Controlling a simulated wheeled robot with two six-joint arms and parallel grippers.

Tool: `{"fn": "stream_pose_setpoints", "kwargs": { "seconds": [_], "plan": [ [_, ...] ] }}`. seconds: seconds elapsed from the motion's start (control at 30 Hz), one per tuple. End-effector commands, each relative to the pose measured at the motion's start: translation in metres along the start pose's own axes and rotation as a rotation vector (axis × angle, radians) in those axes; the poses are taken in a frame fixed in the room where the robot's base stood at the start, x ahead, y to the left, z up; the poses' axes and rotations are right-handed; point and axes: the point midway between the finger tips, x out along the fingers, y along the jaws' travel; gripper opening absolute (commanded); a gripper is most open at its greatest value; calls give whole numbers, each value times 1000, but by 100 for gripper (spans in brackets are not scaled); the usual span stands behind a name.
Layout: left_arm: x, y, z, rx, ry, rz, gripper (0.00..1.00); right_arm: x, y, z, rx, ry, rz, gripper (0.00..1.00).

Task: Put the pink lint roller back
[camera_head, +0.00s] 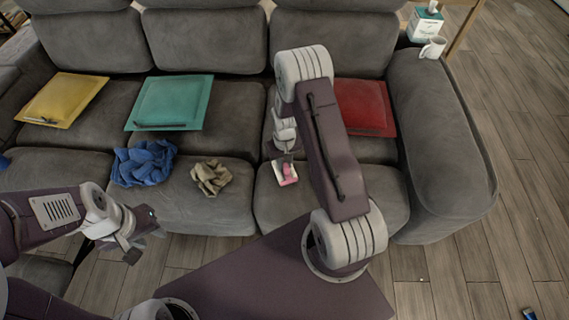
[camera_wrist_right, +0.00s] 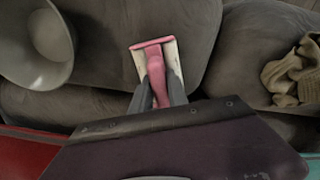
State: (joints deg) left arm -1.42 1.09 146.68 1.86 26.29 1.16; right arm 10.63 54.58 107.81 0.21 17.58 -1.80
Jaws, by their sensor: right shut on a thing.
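The pink lint roller (camera_head: 287,171), pink with a white part, is over the right front seat of the grey sofa (camera_head: 225,205). My right gripper (camera_wrist_right: 158,97) is shut on its pink handle; the roller (camera_wrist_right: 154,60) points away from the fingers in the right wrist view. Whether it touches the cushion I cannot tell. In the head view my right arm hides much of that gripper. My left gripper (camera_head: 147,238) is open and empty in front of the sofa's left front seat.
A blue cloth (camera_head: 143,162) and a beige cloth (camera_head: 211,177) lie crumpled on the seats. Yellow (camera_head: 62,99), teal (camera_head: 168,102) and red (camera_head: 364,107) flat squares lie behind, with dark bars on the first two. A mug (camera_head: 433,47) and tissue box (camera_head: 425,22) stand near the right armrest (camera_head: 440,140).

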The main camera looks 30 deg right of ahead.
Motion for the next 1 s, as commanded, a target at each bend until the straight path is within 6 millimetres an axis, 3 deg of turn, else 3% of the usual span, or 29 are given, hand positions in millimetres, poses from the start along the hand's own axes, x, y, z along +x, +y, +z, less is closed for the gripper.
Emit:
{"fn": "stream_pose_setpoints", "kwargs": {
  "seconds": [0.07,0.1,0.17,0.2,0.47,0.57,0.8,1.0],
  "plan": [
    [2,0,0,0,0,0,36,3,0,0,0,-1,0,0],
    [2,0,0,0,0,0,36,4,0,0,0,-1,0,22],
    [1,0,0,0,0,0,36,3,0,0,0,0,0,39],
    [1,0,0,0,0,0,36,3,0,0,0,-1,0,41],
    [1,0,0,0,0,0,36,2,0,0,0,0,0,41],
    [-4,0,0,0,0,0,36,-8,0,0,0,1,0,41],
    [-25,0,-3,0,0,0,36,-70,0,-1,0,4,0,41],
    [-35,1,-4,0,0,0,36,-109,0,0,0,2,0,41]
  ]
}}
